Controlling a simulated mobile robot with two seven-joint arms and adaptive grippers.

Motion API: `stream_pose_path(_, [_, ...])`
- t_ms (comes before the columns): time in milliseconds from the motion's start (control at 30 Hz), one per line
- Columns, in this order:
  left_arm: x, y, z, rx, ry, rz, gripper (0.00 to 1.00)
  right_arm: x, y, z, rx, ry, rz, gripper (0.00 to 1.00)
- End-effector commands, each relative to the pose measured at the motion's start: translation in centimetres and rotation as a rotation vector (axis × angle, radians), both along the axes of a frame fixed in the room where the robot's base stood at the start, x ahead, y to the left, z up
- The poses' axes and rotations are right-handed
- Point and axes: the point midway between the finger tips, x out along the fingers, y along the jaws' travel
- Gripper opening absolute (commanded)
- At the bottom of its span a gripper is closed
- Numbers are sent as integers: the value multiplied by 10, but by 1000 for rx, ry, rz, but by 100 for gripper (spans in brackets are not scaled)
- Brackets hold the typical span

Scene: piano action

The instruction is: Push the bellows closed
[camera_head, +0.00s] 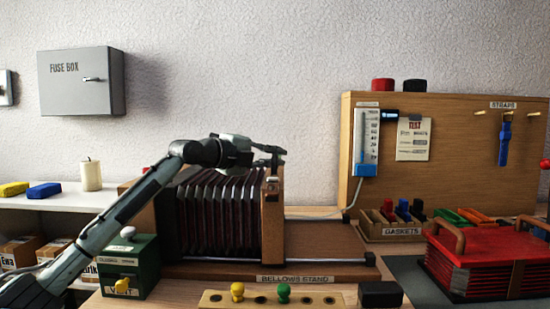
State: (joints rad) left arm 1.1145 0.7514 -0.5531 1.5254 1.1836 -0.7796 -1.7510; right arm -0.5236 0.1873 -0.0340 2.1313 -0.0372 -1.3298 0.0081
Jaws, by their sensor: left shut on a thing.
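The bellows (218,225) stand in the head view, with dark pleats spread upright between a wooden board at left and a wooden end board (272,230). They sit on the wooden bellows stand (325,272), labelled "BELLOWS STAND". My left arm comes in from the left over the pleats. My left gripper (272,163) is at the top of the end board and shut on its upper part; the exact contact is small and partly hidden. My right gripper is not in view.
The stand's bed and rail (335,238) are clear right of the end board. A green box (126,270) with a yellow knob stands at left. A peg strip (300,300) and black block (380,294) lie in front. A red pleated case (485,262) is at right, below the pegboard (450,140).

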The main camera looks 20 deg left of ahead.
Motion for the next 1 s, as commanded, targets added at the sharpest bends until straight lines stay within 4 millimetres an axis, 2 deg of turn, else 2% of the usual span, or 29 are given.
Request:
stream_pose_path(167, [-3, 15, 0, 0, 2, 3, 0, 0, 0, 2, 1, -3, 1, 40])
stream_pose_path(267, [-9, 39, -1, 1, 4, 7, 0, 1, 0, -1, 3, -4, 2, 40])
stream_pose_path(400, [-20, 77, -3, 0, 4, 8, 0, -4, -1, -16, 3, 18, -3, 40])
stream_pose_path(433, [-22, 85, -3, 0, 3, 9, 0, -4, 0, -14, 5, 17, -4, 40])
stream_pose_path(500, [-27, 99, -4, 0, 4, 8, 0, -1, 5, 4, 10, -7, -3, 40])
stream_pose_path(600, [-31, 113, -2, 1, 3, 8, 0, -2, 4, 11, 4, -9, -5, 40])
stream_pose_path(967, [-33, 120, 0, 2, 1, 7, 0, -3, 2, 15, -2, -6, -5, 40])
stream_pose_path(1000, [-33, 120, 0, 2, 1, 8, 14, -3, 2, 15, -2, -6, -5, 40])
